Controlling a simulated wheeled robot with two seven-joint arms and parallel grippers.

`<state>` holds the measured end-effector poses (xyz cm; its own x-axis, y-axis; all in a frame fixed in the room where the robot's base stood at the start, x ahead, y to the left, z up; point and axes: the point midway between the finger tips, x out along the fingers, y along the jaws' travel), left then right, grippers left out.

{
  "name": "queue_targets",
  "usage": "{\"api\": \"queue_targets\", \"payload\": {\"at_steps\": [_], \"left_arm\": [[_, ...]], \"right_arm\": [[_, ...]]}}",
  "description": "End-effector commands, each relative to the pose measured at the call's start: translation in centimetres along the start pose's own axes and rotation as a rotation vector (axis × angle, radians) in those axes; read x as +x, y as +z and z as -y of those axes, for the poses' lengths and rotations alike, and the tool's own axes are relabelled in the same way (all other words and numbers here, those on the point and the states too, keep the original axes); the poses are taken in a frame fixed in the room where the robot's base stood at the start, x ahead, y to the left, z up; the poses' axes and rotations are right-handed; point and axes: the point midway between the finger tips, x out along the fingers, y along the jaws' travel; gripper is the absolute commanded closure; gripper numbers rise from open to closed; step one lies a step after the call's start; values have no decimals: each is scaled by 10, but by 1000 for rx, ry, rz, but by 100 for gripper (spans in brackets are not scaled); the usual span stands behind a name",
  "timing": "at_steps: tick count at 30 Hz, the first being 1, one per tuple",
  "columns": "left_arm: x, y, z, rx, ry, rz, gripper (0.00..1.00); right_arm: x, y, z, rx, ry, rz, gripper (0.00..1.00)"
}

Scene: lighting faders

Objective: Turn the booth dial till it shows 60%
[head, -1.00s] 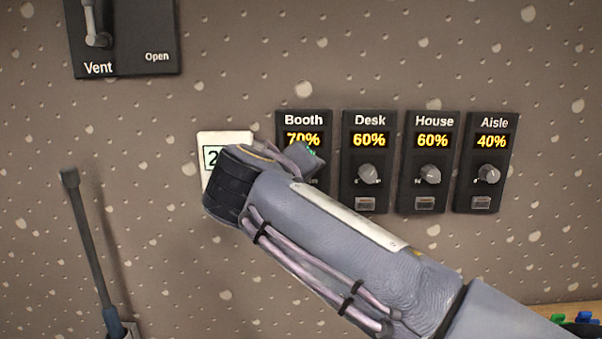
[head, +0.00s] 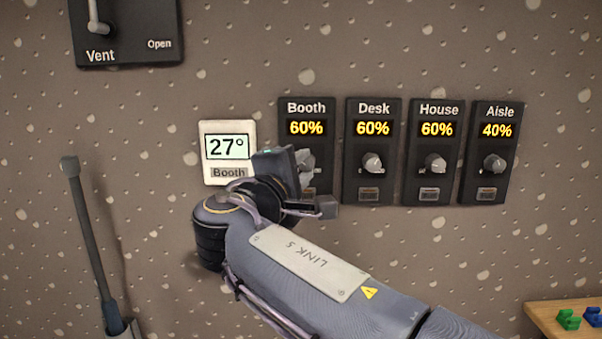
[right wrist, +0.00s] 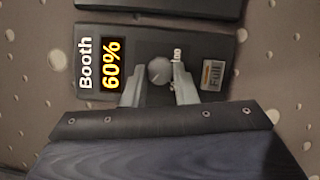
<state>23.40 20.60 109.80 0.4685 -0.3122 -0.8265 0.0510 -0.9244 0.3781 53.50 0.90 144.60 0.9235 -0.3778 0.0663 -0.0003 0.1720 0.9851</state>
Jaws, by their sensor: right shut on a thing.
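The Booth panel (head: 306,112) is on the wall and its display reads 60%. Its dial (head: 307,160) is partly hidden by my right gripper in the head view. The right wrist view shows the round grey dial (right wrist: 159,71) between the two fingers of my right gripper (right wrist: 160,82), which is shut on it. The 60% display (right wrist: 112,64) also shows there, turned sideways. My left gripper is not in view.
Desk (head: 372,150), House (head: 430,150) and Aisle (head: 490,150) panels stand close to the right, reading 60%, 60% and 40%. A 27° Booth thermostat (head: 228,135) is to the left. A vent panel (head: 160,22) is above left, a grey rod (head: 88,240) lower left.

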Motion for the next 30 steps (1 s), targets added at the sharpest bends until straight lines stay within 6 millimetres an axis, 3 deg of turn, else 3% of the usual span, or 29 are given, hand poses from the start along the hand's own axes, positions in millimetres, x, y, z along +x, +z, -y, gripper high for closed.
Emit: {"api": "queue_targets", "payload": {"at_steps": [15,30], "left_arm": [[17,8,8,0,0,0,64],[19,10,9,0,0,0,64]], "right_arm": [[0,0,5,-342,141,-2,97],[0,0,5,-423,173,-2,97]]}}
